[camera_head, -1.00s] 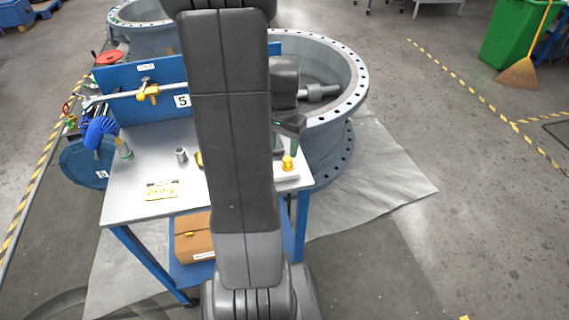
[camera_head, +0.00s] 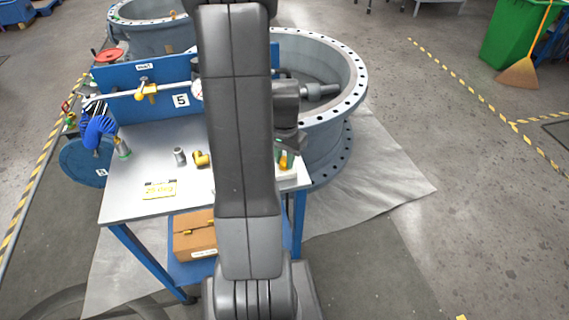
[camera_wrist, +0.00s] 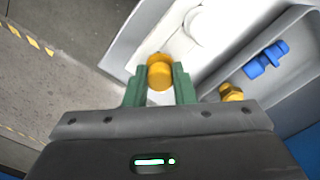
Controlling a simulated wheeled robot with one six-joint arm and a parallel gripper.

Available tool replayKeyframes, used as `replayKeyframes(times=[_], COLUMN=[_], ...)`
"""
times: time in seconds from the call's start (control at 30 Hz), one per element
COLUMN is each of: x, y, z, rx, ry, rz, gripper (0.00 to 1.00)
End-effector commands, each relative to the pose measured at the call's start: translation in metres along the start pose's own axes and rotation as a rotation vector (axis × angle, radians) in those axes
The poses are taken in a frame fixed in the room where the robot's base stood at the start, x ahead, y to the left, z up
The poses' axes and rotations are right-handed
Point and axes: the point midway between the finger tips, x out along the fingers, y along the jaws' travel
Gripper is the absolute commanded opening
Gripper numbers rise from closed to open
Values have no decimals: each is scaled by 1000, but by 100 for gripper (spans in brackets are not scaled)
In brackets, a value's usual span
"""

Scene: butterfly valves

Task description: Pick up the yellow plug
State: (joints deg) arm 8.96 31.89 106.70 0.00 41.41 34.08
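The yellow plug (camera_wrist: 159,70) sits between the two green fingertips of my gripper (camera_wrist: 160,80) in the wrist view, its round top facing the camera. The fingers are spread, one on each side of the plug; I cannot tell whether they touch it. In the head view, my gripper (camera_head: 286,151) is over the right end of the bench, and the plug (camera_head: 284,164) shows partly below the fingers, at the white holder (camera_head: 290,177). My arm hides the middle of the bench.
The wrist view shows a blue part (camera_wrist: 265,60) and a brass fitting (camera_wrist: 231,92) in a grey tray beside the plug. On the bench (camera_head: 140,185) are a brass elbow (camera_head: 201,160), a grey cylinder (camera_head: 179,156) and a yellow label. A large flanged ring (camera_head: 345,60) stands behind.

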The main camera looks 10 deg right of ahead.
Motion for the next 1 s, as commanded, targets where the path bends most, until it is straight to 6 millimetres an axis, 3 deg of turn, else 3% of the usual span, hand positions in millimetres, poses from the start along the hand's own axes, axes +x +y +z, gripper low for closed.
replayKeyframes(times=[0.43, 0.8, 1.0], x=[-9, -72, -96], y=[0, -1, 0], z=[-1, -1, 0], rx=[0, 0, 0], ry=[3, 5, 2], rz=[-2, -3, -1], gripper=[3, 3, 3])
